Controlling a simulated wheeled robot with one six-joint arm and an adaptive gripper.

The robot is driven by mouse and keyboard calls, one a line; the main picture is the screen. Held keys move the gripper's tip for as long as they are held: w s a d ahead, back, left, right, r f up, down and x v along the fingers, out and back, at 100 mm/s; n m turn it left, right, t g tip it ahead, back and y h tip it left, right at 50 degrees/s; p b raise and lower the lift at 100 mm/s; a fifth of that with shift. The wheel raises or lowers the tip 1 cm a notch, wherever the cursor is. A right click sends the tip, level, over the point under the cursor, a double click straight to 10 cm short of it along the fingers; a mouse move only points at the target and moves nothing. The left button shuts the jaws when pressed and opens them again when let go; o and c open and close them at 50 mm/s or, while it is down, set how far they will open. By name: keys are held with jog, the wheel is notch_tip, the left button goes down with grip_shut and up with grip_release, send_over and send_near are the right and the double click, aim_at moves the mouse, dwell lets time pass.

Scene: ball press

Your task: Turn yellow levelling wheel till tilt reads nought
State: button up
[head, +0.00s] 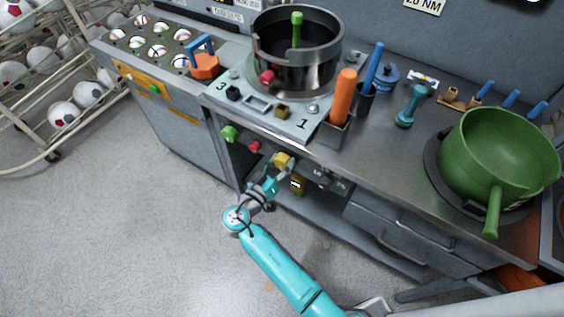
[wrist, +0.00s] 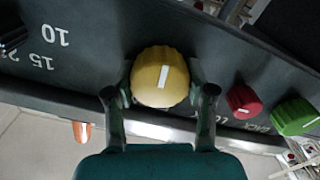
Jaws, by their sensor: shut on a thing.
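The yellow wheel (head: 281,160) is on the front face of the bench, below the press plate. In the wrist view the yellow wheel (wrist: 160,77) is a ribbed knob with a white mark, which points nearly straight up and leans slightly right. My gripper (head: 279,171) is at the wheel, and in the wrist view its fingers (wrist: 160,92) are shut on the wheel's two sides. A small yellow device (head: 297,184) shows just under the wheel; I cannot read it or tell whether it is the tilt readout.
A red knob (head: 254,146) and a green knob (head: 229,133) are left of the wheel on the same panel. A dark knob with numbers (wrist: 12,38) is on the wheel's other side. A green pan (head: 490,160) stands on the bench at right.

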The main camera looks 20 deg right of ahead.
jog(key=n, duration=1.2)
jog(key=shift+n, duration=0.4)
dwell(0.3)
jog(key=o, duration=1.2)
jog(key=shift+c, duration=0.2)
jog(key=v, duration=1.2)
jog(key=shift+f, duration=0.1)
